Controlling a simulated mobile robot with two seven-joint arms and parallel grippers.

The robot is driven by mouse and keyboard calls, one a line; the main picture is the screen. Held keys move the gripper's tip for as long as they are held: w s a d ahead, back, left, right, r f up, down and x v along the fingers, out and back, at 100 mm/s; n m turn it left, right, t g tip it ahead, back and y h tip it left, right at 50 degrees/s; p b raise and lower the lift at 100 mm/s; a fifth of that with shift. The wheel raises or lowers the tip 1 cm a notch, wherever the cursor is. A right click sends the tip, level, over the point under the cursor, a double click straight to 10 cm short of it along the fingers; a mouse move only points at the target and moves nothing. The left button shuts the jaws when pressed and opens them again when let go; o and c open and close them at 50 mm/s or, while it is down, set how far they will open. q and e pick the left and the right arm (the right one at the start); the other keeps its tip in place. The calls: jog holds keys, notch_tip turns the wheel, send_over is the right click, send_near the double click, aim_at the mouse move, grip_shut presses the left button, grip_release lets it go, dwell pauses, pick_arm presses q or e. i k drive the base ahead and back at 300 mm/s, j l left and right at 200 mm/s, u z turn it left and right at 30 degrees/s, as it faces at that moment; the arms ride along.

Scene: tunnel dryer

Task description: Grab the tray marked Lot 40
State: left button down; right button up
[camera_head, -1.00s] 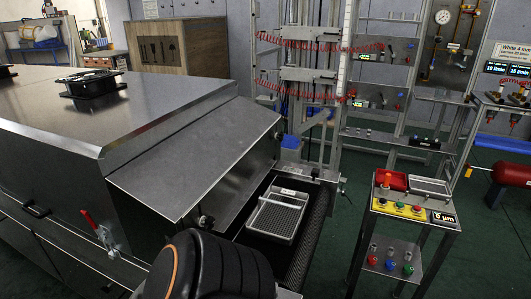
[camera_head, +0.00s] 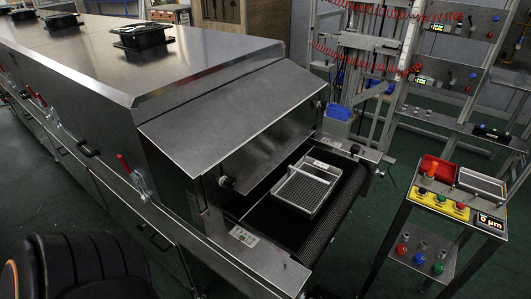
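A light grey wire-mesh tray (camera_head: 306,188) lies on the dark conveyor belt (camera_head: 343,203) at the outlet of the tunnel dryer (camera_head: 196,70). A small white label (camera_head: 325,167) sits on its far edge; its writing is too small to read, so I cannot tell whether it says Lot 40. The tray lies just outside the sloping hood, flat on the belt. Neither of my grippers is in view. A dark rounded part of mine fills the lower left corner.
A small metal stand (camera_head: 443,211) to the right holds a red bin (camera_head: 438,168), a grey tray (camera_head: 482,184), buttons and a display. A metal rack with red coiled hoses (camera_head: 358,51) stands behind. Green floor is open between stand and conveyor.

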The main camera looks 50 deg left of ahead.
aim_at(307, 185)
jog(key=i+l+u, duration=0.1)
jog(key=u, duration=0.35)
jog(key=l+u, duration=0.1)
jog(key=u, duration=0.35)
jog(key=i+l+u, duration=0.1)
jog(key=u, duration=0.35)
